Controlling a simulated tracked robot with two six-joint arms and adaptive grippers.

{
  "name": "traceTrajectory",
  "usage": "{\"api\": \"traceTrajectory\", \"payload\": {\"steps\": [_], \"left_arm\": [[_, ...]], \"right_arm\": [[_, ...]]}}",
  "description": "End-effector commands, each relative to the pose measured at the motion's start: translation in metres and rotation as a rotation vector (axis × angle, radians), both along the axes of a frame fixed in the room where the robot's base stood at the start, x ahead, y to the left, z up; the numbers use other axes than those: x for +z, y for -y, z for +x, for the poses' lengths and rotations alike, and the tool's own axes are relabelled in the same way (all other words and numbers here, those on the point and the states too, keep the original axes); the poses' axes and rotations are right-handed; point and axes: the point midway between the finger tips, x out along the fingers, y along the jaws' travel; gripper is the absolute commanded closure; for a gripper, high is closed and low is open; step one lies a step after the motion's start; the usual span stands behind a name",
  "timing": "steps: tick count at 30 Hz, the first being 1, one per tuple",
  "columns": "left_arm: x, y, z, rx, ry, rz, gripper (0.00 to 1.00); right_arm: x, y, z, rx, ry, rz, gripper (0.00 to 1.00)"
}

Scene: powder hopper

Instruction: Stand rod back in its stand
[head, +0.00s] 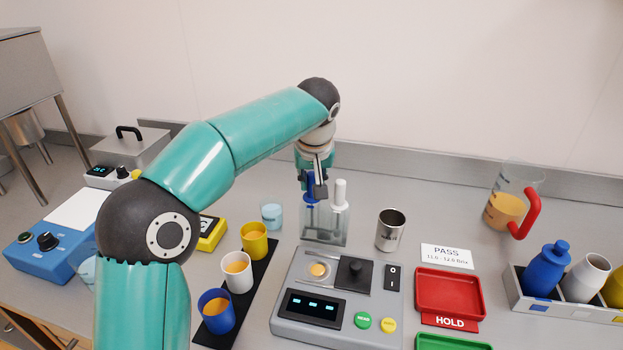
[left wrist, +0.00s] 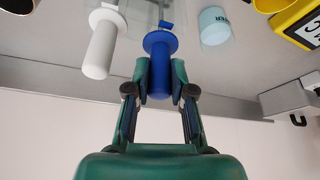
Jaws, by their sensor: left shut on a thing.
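The clear stand (head: 325,228) stands on the bench behind the grey instrument, at the middle of the head view. A rod with a white handle (head: 340,195) is upright in it; its handle also shows in the left wrist view (left wrist: 98,50). The rod with a blue handle (head: 310,188) is upright beside it, at the left side of the stand. My left gripper (left wrist: 159,76) is shut on this blue handle (left wrist: 158,62), one finger on each side. I cannot tell whether the blue rod is fully seated. My right gripper is out of view.
A steel cup (head: 390,230) stands to the right of the stand, and a small beaker (head: 271,214) to its left. A grey instrument (head: 335,305) is in front. Yellow, white and blue cups stand on a black mat (head: 265,275). A jug (head: 507,205) is farther right.

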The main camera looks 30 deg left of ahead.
Motion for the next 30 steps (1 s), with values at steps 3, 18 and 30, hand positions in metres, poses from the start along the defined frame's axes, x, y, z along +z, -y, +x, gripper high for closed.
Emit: {"api": "traceTrajectory", "payload": {"steps": [3,18,30], "left_arm": [[-0.0057,-0.0003,0.0,0.001,0.0,0.0,1.0],[-0.0062,-0.0014,-0.0006,0.001,0.0,0.0,0.48],[-0.0063,-0.0012,-0.0005,0.001,0.0,0.0,0.15]], "right_arm": [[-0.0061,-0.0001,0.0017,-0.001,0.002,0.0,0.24],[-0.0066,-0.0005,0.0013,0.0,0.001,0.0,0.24],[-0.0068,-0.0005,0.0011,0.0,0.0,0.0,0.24]]}}
